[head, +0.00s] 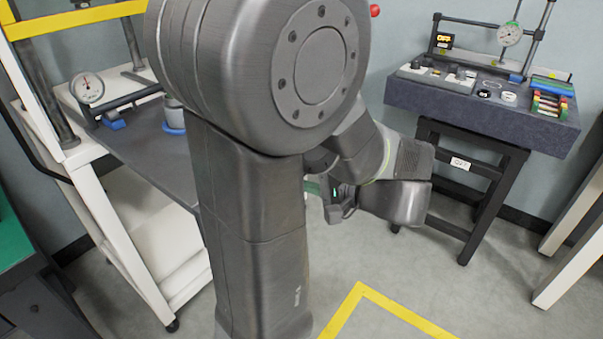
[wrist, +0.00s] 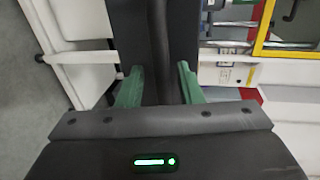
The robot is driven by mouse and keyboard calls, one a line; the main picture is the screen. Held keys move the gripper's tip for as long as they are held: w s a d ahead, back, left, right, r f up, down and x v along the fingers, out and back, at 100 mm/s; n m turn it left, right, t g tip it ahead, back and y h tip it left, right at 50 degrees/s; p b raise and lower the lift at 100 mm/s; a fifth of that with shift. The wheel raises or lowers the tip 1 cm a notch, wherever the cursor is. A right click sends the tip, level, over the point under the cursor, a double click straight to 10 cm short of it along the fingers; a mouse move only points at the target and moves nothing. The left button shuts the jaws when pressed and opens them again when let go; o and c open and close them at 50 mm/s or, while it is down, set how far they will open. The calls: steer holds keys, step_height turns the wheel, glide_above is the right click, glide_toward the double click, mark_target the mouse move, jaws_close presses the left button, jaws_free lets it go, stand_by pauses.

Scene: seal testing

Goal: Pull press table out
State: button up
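The press table is likely the dark grey slab (head: 140,150) in the white frame at left in the head view; its right part is hidden behind my arm. In the wrist view a dark flat surface (wrist: 133,40) fills the middle, with a thin dark bar (wrist: 158,50) running across it. My gripper (wrist: 160,82) has its two green fingers apart, one on each side of the bar, with gaps showing between. Whether the bar is the table's handle I cannot tell. In the head view my gripper (head: 312,187) is mostly hidden by my arm.
At right a dark bench (head: 480,110) holds a gauge stand and small parts. Yellow tape (head: 360,290) marks open floor in front.

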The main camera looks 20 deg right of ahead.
stand_by(0.3)
steer(key=p+v, duration=0.1)
steer(key=v, duration=1.2)
steer(key=shift+s+d, duration=0.2)
steer(key=shift+s, duration=0.05)
